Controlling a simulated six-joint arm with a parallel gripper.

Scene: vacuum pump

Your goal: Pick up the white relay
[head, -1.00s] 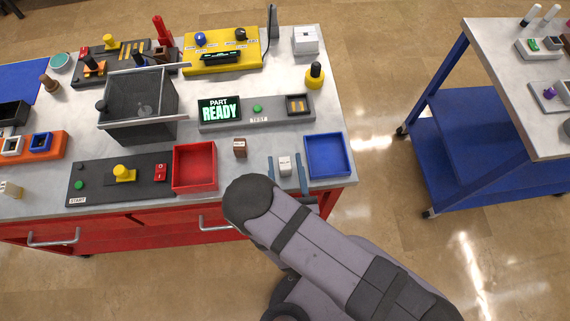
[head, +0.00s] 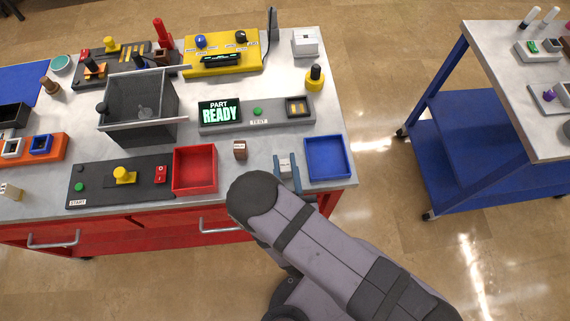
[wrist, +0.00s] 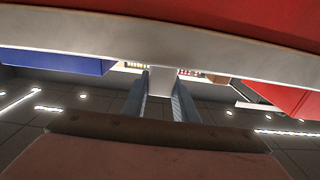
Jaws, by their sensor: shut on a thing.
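The white relay (head: 285,160) is a small pale block near the front edge of the bench, between the red tray and the blue tray. My gripper (head: 286,167) is shut on it, with one finger on each side. In the wrist view the relay (wrist: 160,82) shows as a pale block between the two blue-grey fingers (wrist: 160,100). Whether it still touches the bench top cannot be told.
A blue tray (head: 329,174) stands just right of my gripper. A brown relay-like block (head: 240,150) and a red tray (head: 214,178) are to the left. Behind is a grey test panel (head: 270,124) whose display reads "PART READY". The bench strip between is clear.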

